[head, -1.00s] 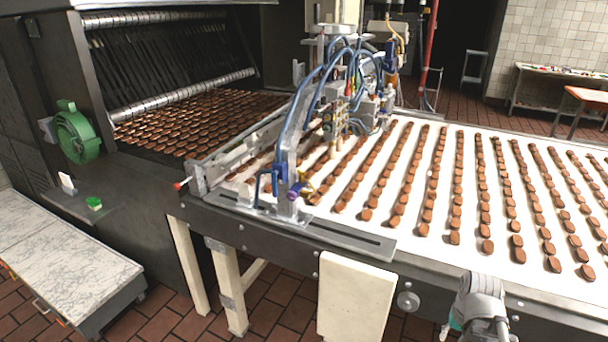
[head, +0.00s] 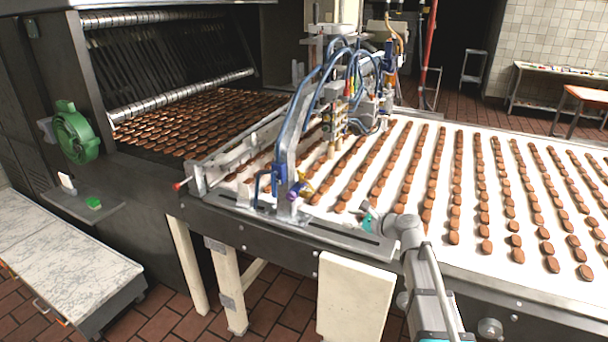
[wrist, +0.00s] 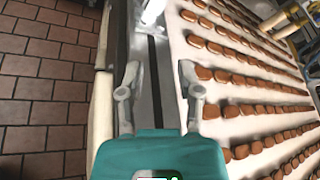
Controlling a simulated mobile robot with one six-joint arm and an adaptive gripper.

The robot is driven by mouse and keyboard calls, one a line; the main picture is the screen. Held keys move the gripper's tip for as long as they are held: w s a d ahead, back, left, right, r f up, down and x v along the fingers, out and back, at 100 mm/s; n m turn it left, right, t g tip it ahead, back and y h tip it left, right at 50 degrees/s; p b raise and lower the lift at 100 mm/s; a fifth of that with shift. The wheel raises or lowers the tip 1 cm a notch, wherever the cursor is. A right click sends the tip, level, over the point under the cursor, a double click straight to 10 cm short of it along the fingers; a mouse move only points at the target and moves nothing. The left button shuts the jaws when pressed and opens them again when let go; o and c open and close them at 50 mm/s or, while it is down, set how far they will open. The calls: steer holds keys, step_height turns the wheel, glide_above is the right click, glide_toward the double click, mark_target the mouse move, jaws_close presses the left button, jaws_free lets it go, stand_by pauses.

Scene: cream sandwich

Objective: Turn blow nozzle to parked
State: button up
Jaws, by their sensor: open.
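The depositor stand (head: 285,160) rises from a slotted metal plate (head: 340,237) at the belt's near edge, with blue hoses arching over it. At its foot are a blue bracket (head: 265,183), a purple knob (head: 292,195) and a small yellow fitting (head: 305,187). I cannot tell which part is the blow nozzle. My gripper (head: 366,218) is at the slotted plate's right end, to the right of the stand and apart from it. In the wrist view my gripper (wrist: 158,82) is open and empty, its fingers over the slotted plate and the belt edge.
The white belt (head: 470,150) carries rows of brown biscuits close beside my gripper. An oven with a green handwheel (head: 75,135) stands at the left. A marble-topped table (head: 55,240) is at the lower left. Tiled floor is clear in front.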

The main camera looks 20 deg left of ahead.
mark_target(304, 173)
steer(key=w+a+r+m+t+y, duration=0.2)
steer(key=w+a+r+m, duration=0.2)
steer(key=a+r+m, duration=0.1)
steer(key=shift+w+a+r+m+y, duration=0.4)
steer(key=shift+a+m, duration=0.4)
steer(key=shift+m, duration=0.4)
steer(key=x, duration=1.3)
steer(key=shift+w+a, duration=0.25)
steer(key=shift+a, duration=0.1)
jaws_close()
steer(key=shift+d, duration=0.25)
steer(key=shift+a, duration=0.2)
